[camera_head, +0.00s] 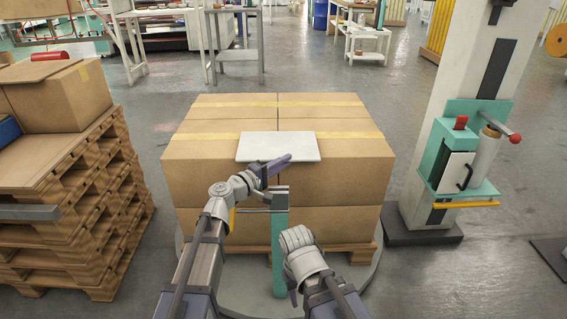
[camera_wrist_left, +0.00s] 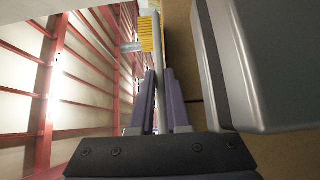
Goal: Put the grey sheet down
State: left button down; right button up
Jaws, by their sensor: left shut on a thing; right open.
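The grey sheet (camera_head: 283,147) is a pale flat rectangle over the front part of the stacked cartons' top; I cannot tell whether it touches them. My left gripper (camera_head: 286,160) is at the sheet's front edge, its purple fingers shut on it. In the left wrist view the sheet (camera_wrist_left: 157,50) shows edge-on as a thin strip between the fingers of the left gripper (camera_wrist_left: 160,85). My right gripper (camera_head: 293,294) is low in front of the stack, apart from the sheet and open; its fingers are mostly hidden by its wrist.
The brown cartons (camera_head: 340,175) with yellow tape stand on a pallet on a round grey platform (camera_head: 372,276). A wrapping machine column (camera_head: 457,110) with a teal carriage (camera_head: 440,150) stands at right. Stacked wooden pallets (camera_head: 100,200) with cartons are at left. The carton top behind the sheet is clear.

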pick_arm(q)
jog(key=shift+f, duration=0.1)
jog(key=c, duration=0.8)
grip_release()
jog(key=shift+v, duration=3.95)
